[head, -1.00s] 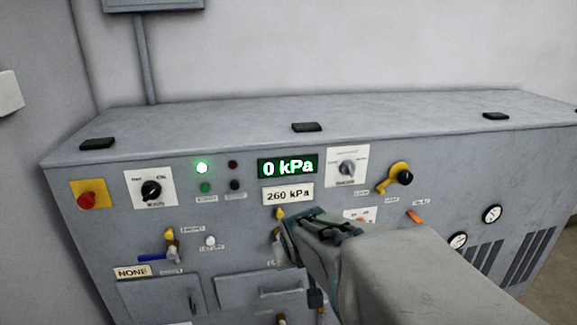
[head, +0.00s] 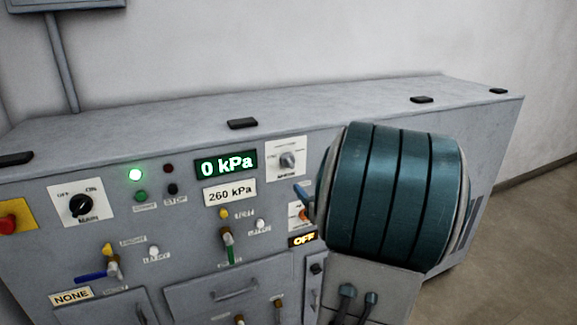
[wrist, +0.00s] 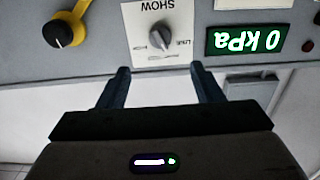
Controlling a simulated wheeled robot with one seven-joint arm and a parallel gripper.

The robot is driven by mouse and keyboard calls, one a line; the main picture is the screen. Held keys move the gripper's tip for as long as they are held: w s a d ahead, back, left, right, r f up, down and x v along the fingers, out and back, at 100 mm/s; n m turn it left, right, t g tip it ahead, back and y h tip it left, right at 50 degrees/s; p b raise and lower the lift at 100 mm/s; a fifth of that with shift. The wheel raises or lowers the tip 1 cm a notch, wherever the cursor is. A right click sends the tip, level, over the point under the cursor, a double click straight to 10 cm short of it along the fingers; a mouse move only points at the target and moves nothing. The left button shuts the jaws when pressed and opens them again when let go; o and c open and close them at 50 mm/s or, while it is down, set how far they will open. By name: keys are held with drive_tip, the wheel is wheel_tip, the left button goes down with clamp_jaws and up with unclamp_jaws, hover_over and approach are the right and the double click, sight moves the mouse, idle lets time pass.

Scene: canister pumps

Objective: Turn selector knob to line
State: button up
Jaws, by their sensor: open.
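The selector knob (head: 287,160) is a small grey knob on a white plate, right of the green 0 kPa display (head: 226,164). In the wrist view the knob (wrist: 160,37) appears inverted, with SHOW and LINE printed on its plate (wrist: 139,17). Its exact pointing direction is hard to tell. My gripper (wrist: 160,70) is open and empty, its two dark fingers apart and extending toward the knob's plate; the knob lies centrally beyond the tips, not between them. In the head view, my teal wrist hides most of the gripper; one finger (head: 303,194) shows below the plate.
A yellow-and-black rotary handle (wrist: 62,30) is on the panel beside the knob. The MAIN switch (head: 80,205), a red button (head: 8,222), a lit green lamp (head: 135,174) and several valves share the panel. The cabinet top (head: 330,108) is mostly clear.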

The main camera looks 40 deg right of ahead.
sight(291, 164)
drive_tip(key=p+x, duration=0.1)
drive_tip(key=x, duration=1.2)
drive_tip(key=shift+w+r, duration=0.1)
drive_tip(key=shift+w, duration=0.3)
drive_tip(key=c, duration=1)
